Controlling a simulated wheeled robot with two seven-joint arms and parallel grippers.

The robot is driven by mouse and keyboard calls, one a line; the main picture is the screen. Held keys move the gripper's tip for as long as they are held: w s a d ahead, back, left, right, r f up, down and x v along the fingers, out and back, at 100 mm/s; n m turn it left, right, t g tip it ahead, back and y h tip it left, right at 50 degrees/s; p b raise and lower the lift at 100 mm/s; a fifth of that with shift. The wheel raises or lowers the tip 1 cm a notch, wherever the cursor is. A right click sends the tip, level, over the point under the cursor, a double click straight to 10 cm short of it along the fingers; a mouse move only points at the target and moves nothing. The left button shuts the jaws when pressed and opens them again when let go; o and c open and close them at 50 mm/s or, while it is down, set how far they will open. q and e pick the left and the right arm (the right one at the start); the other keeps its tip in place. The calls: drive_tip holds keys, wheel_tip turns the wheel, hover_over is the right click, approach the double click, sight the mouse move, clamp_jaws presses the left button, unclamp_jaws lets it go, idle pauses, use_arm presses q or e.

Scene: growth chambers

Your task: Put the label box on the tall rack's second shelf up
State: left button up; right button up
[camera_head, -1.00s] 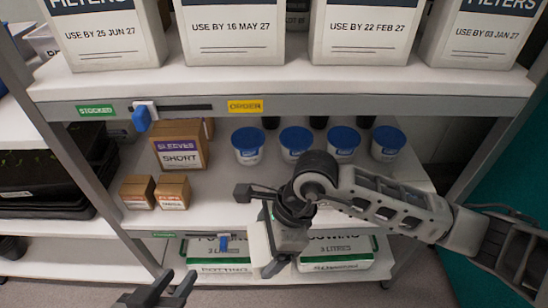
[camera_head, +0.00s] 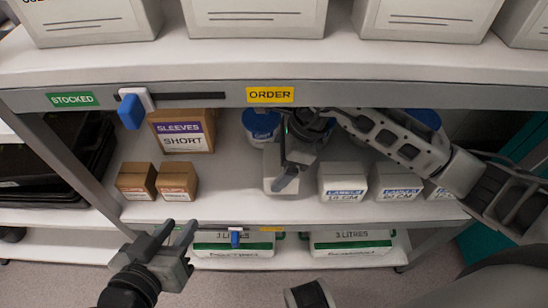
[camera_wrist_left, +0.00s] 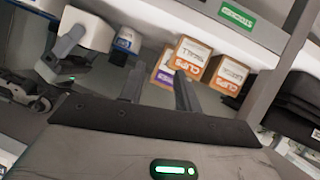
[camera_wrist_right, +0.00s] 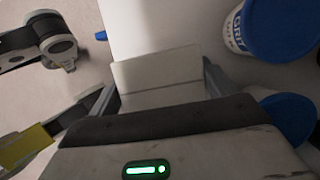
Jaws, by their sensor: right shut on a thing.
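My right gripper (camera_head: 288,168) is shut on a pale label box (camera_head: 271,162), which also shows between the fingers in the right wrist view (camera_wrist_right: 155,72). The box is over the tall rack's second shelf up (camera_head: 235,192), in front of a blue-lidded tub (camera_head: 262,124). I cannot tell whether it touches the shelf. Its label is not visible. Other label boxes (camera_head: 342,182) (camera_head: 397,182) stand on the shelf to its right. My left gripper (camera_head: 172,240) is open and empty, in front of the rack low at left; its fingers show apart in the left wrist view (camera_wrist_left: 160,88).
A sleeves box (camera_head: 183,133) and two small brown boxes (camera_head: 137,181) (camera_head: 177,181) stand at the shelf's left. Bare shelf lies left of the held box.

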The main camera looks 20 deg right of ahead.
sight(280, 170)
drive_tip(key=shift+w+f, duration=0.1)
drive_tip(key=shift+w, duration=0.05)
wheel_tip(280, 170, down, 3)
drive_tip(key=b, duration=0.3)
drive_tip(key=shift+f, duration=0.2)
use_arm(q)
drive_tip(key=shift+s+d+r+t+h, duration=0.1)
drive_tip(key=shift+d+r+t+h, duration=0.15)
drive_tip(key=shift+r, duration=0.25)
drive_tip(key=shift+s+d+r+t+h, duration=0.15)
drive_tip(key=shift+r+t+h, duration=0.1)
drive_tip(key=shift+r+t, duration=0.15)
use_arm(e)
drive_tip(key=shift+r, duration=0.1)
use_arm(q)
drive_tip(key=shift+w, duration=0.15)
